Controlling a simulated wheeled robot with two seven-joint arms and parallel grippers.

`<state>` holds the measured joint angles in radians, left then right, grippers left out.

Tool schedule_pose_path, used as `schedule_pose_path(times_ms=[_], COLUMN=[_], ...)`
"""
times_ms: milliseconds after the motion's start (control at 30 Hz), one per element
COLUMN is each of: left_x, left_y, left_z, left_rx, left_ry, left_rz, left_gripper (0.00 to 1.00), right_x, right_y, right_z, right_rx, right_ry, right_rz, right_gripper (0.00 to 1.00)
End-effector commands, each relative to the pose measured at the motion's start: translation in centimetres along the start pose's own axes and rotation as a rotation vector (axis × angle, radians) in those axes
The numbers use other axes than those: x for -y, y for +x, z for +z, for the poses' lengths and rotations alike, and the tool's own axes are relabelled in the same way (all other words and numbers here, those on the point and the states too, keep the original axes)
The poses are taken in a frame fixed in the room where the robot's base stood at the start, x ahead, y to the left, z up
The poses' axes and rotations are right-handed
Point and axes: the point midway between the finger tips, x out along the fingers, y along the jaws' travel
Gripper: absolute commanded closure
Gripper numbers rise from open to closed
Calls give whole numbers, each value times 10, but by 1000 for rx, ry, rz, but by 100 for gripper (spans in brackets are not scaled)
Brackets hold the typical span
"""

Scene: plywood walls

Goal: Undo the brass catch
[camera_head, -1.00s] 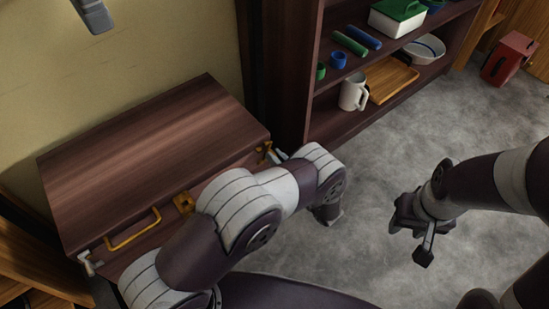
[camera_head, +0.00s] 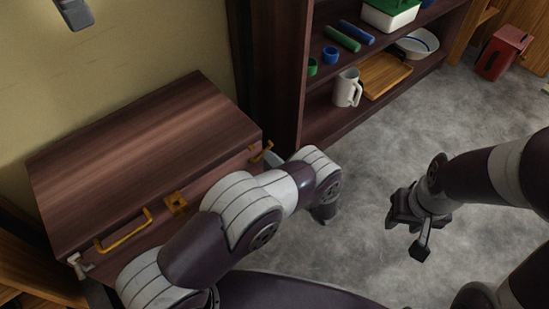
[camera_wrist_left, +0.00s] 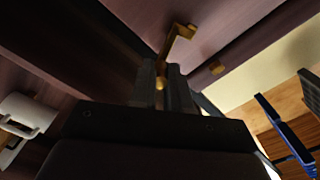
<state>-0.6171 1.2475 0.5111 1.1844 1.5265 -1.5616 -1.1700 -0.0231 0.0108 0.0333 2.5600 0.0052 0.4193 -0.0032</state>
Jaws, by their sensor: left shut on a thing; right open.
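A dark wooden chest (camera_head: 150,140) stands against the wall with its lid down. The brass catch (camera_head: 262,152) is at the right end of its front, its bar angled outward. In the left wrist view the catch (camera_wrist_left: 180,40) is a bent brass bar with a round knob between my fingers. My right gripper (camera_head: 409,232) is open and empty over the floor.
A red box (camera_head: 503,52) stands on the floor. The grey floor (camera_head: 370,165) is clear.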

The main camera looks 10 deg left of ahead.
Motion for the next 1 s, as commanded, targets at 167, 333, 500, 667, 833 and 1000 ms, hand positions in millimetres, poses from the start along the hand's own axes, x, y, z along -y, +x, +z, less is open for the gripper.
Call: schedule_pose_path(times_ms=[167,333,500,667,833,1000], left_x=[-2,-3,-3,-3,-3,-3], left_y=[0,-1,-1,-1,0,0], left_z=[2,3,3,4,3,3], left_rx=[0,0,0,0,0,0], left_ry=[49,70,73,73,72,70], left_rz=[1,1,1,2,2,1], left_gripper=[100,100,100,100,58,58], right_x=[0,0,0,0,0,0], right_y=[1,2,2,2,2,2], right_z=[0,0,0,0,0,0], right_rx=[0,0,0,0,0,0], right_ry=[0,0,0,0,0,0], right_rz=[0,0,0,0,0,0], right_gripper=[57,57,57,57,57,57])
